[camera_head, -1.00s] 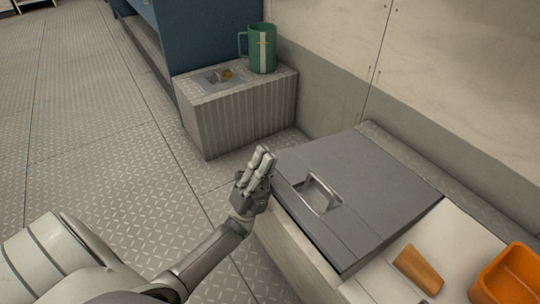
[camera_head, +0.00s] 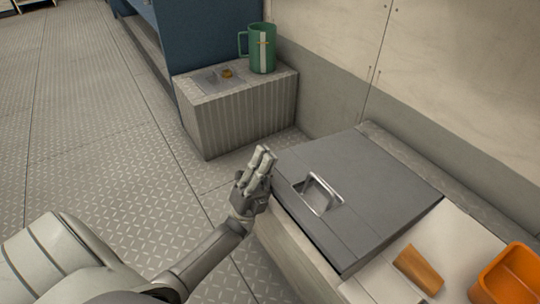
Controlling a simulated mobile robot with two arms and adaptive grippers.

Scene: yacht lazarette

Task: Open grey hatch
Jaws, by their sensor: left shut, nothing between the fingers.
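The grey hatch (camera_head: 375,185) is a flat square lid lying on a pale bench, and it looks closed. A metal handle (camera_head: 322,194) is set in a recess near its left side. My left gripper (camera_head: 266,158) is just left of the hatch's left edge, fingers together and pointing up, with nothing in them. It is apart from the handle. Whether it touches the hatch edge I cannot tell. My right gripper is not in view.
An orange bin (camera_head: 508,277) and a tan wooden block (camera_head: 418,269) are on the pale bench surface right of the hatch. A green mug (camera_head: 262,50) stands on a ribbed box (camera_head: 240,115) at the back. Open tread-plate floor (camera_head: 90,130) lies to the left.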

